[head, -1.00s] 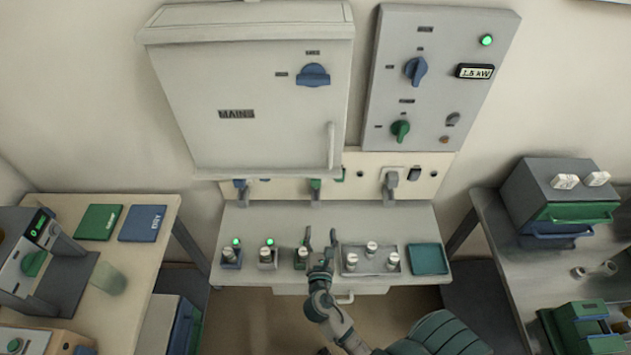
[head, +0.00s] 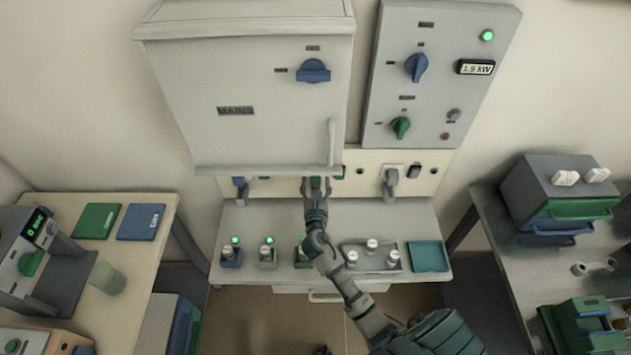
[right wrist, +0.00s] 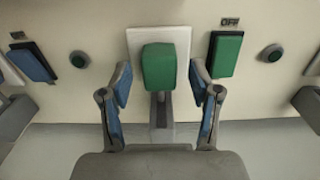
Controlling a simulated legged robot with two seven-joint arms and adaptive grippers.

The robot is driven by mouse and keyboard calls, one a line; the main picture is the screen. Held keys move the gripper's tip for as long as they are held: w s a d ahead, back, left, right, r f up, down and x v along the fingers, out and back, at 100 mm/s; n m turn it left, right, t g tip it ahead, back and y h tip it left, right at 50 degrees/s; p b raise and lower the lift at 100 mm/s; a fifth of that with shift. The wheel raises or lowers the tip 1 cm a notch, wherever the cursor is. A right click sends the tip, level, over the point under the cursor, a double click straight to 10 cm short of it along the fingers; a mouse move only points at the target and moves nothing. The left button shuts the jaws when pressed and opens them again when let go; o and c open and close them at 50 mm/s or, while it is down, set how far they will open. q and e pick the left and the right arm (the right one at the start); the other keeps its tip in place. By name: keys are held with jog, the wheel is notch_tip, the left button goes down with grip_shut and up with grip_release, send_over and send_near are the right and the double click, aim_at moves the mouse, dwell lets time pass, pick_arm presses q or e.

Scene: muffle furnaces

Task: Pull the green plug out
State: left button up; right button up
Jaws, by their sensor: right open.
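The green plug (right wrist: 159,67) sits in a white socket plate (right wrist: 172,37) on the wall panel, with a grey cord part hanging below it in the right wrist view. In the head view the green plug (head: 317,184) is mostly hidden behind my right gripper. My right gripper (right wrist: 160,84) is open, with one finger on each side of the plug and a visible gap to both. My left gripper is not in view.
A green switch (right wrist: 225,54) marked OFF and a blue switch (right wrist: 34,62) flank the socket. A blue plug (head: 240,186) and a grey plug (head: 391,179) are on the same panel. The cabinet (head: 255,95) overhangs above. Small bottles stand in a tray (head: 350,263) below.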

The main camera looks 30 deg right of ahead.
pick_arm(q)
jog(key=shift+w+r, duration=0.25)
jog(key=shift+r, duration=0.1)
pick_arm(e)
jog(key=shift+w+d, duration=0.3)
jog(key=shift+w, duration=0.3)
grip_shut()
jog(key=shift+s, duration=0.1)
jog(key=p+v, duration=0.1)
jog(key=v, duration=0.2)
jog(key=shift+s+a+r+p, duration=0.1)
jog(key=shift+s+a+p, duration=0.15)
jog(key=shift+p, duration=0.15)
jog(key=shift+w+f, duration=0.1)
jog(key=shift+f, duration=0.15)
jog(key=shift+c, duration=0.3)
grip_release()
jog(key=shift+o, duration=0.3)
jog(key=shift+s+r, duration=0.15)
jog(key=shift+s, duration=0.05)
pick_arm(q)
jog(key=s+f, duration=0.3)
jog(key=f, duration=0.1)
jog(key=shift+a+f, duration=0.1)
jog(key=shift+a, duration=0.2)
pick_arm(e)
jog(key=shift+a, duration=0.1)
